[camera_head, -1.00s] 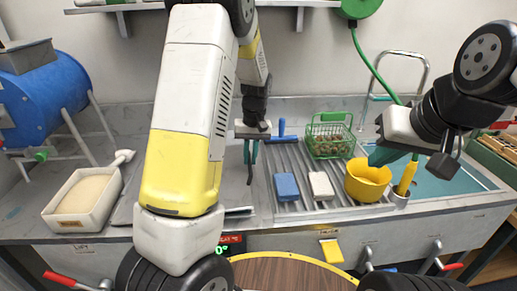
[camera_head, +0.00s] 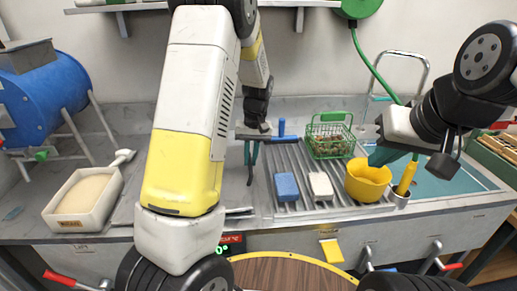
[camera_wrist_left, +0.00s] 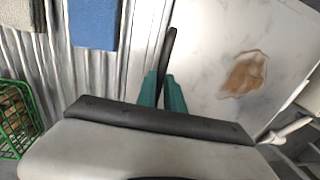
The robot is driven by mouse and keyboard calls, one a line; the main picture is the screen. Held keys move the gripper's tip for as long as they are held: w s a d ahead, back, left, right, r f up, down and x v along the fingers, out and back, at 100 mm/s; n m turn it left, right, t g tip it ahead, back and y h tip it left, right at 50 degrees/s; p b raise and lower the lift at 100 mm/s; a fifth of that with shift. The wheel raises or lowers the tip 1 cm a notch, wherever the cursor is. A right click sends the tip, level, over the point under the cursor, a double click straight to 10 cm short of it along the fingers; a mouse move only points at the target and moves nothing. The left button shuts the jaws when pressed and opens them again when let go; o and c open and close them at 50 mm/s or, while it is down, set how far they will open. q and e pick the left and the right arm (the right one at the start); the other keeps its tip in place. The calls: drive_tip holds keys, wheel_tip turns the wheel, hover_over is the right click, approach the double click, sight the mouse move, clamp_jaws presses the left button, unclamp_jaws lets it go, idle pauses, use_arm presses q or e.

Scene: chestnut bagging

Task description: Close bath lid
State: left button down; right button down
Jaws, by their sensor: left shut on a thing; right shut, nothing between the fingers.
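A flat pale panel, which looks like the bath lid, lies beside the ribbed drainboard. It fills the right of the left wrist view (camera_wrist_left: 225,45) and has a brown patch; in the head view my left arm hides most of it. My left gripper (camera_head: 250,154) is over the panel's drainboard side. In the left wrist view its teal fingers (camera_wrist_left: 163,92) are shut on a thin black bar (camera_wrist_left: 167,45), probably the handle. Whether the panel is fully down cannot be told. My right gripper (camera_head: 383,155) is shut and empty by the yellow pot (camera_head: 367,181).
A blue block (camera_head: 286,187) and a pale block (camera_head: 321,186) lie on the drainboard (camera_head: 300,208). A green basket (camera_head: 329,137) stands behind them. A white tub of sand-coloured material (camera_head: 63,215) stands at left, near a blue drum (camera_head: 45,95).

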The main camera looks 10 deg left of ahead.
use_arm(q)
drive_tip(key=shift+y, duration=0.6)
drive_tip(key=shift+w+d+f, duration=0.1)
drive_tip(key=shift+d+f, duration=0.1)
drive_tip(key=shift+f, duration=1)
drive_tip(key=shift+d+f, duration=0.2)
drive_tip(key=shift+f, duration=0.95)
drive_tip(key=c, duration=1.5)
unclamp_jaws()
drive_tip(key=shift+o, duration=0.2)
drive_tip(key=v, duration=0.7)
drive_tip(key=shift+r, duration=0.4)
drive_tip(key=shift+w, duration=0.15)
